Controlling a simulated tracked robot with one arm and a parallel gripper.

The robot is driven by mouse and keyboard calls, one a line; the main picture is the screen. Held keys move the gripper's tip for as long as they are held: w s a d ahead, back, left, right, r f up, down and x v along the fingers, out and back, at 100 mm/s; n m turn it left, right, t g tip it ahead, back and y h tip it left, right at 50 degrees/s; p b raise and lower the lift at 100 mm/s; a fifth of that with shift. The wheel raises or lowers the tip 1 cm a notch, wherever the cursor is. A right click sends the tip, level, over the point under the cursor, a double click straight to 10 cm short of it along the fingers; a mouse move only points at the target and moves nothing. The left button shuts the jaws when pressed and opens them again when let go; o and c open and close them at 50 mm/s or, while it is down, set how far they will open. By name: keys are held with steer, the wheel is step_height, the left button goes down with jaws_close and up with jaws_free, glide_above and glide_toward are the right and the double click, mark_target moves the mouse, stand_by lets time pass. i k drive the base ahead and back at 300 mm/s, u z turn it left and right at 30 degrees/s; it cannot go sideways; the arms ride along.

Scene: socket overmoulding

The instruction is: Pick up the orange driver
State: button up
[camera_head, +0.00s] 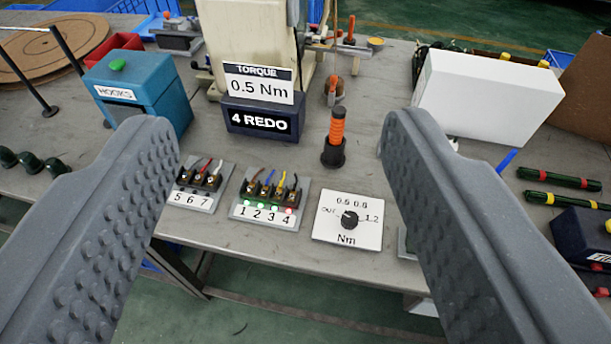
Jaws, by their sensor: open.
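The orange driver (337,128) stands upright in a black round holder (333,153) near the middle of the grey table, its orange handle with a dark top showing. Its lower end is hidden in the holder. My gripper (273,135) is open, with one grey studded finger at the left and one at the right. The driver shows between the fingers, nearer the right one, and stands farther off than they are. Nothing is held.
A dial plate (348,222) and terminal blocks (268,198) (199,186) lie at the table's front edge. A "4 REDO" display (259,118) stands left of the driver. A teal box (140,88) is at left, a white box (487,97) at right.

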mark_target(339, 112)
steer(key=k, duration=0.65)
steer(key=u, duration=0.2)
steer(key=i, duration=1.8)
steer(key=z, duration=0.7)
